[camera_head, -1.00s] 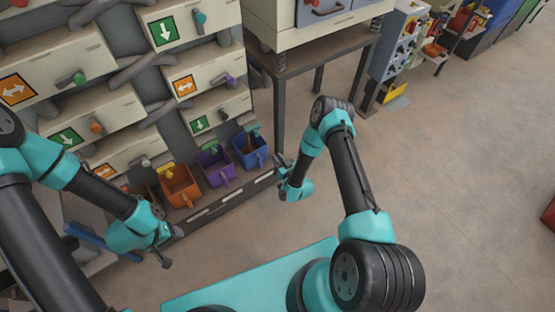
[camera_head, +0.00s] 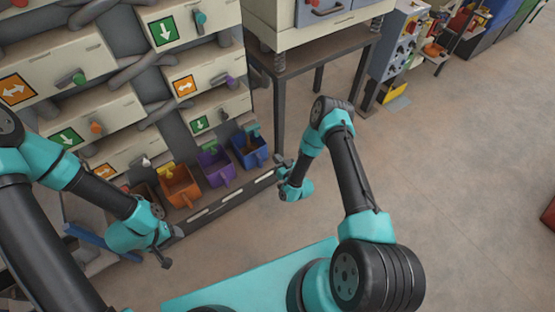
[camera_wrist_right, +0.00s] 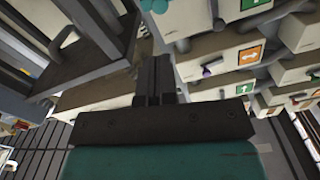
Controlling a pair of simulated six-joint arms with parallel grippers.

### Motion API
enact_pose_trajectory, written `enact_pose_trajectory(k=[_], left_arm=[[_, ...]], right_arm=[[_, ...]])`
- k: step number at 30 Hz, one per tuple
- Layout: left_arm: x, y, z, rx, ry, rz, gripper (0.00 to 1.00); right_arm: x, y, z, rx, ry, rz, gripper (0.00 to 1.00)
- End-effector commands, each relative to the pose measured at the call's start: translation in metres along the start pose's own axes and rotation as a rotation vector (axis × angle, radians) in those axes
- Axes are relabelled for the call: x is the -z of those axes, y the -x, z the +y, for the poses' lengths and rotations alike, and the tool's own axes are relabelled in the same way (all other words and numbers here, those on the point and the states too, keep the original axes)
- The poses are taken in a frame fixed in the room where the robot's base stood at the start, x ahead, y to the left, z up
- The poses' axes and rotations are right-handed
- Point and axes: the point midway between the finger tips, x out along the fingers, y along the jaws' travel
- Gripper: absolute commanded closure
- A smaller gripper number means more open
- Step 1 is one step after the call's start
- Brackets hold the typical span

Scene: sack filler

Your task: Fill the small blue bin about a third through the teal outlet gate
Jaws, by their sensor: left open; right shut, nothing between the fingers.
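The small blue bin (camera_head: 249,150) stands at the right end of the row of bins, below the cabinet. A teal outlet gate (camera_head: 252,128) shows just above it; how far it is open is too small to tell. Some dark content seems to lie in the bin, its level unclear. My right gripper (camera_head: 280,166) is just right of the blue bin, apart from it. In the right wrist view its fingers (camera_wrist_right: 154,80) are shut together with nothing between them. My left gripper (camera_head: 168,246) is open and empty, low at the left, in front of the row.
A purple bin (camera_head: 215,168) and an orange bin (camera_head: 181,186) stand left of the blue one. A dark rail (camera_head: 225,204) with white strips runs in front of them. A dark table leg (camera_head: 278,118) stands right of the blue bin.

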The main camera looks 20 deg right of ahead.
Motion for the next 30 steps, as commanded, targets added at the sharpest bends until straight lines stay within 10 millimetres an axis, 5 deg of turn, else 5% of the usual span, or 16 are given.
enact_pose_trajectory(k=[11, 30], left_arm=[[0.000, 0.000, 0.000, 0.000, 0.000, 0.000, 0.41], [0.000, 0.000, 0.000, 0.000, 0.000, 0.000, 0.41]], right_arm=[[0.000, -0.007, 0.000, 0.001, 0.001, 0.001, 1.00], [-0.001, -0.080, 0.000, 0.002, 0.001, 0.001, 1.00]])
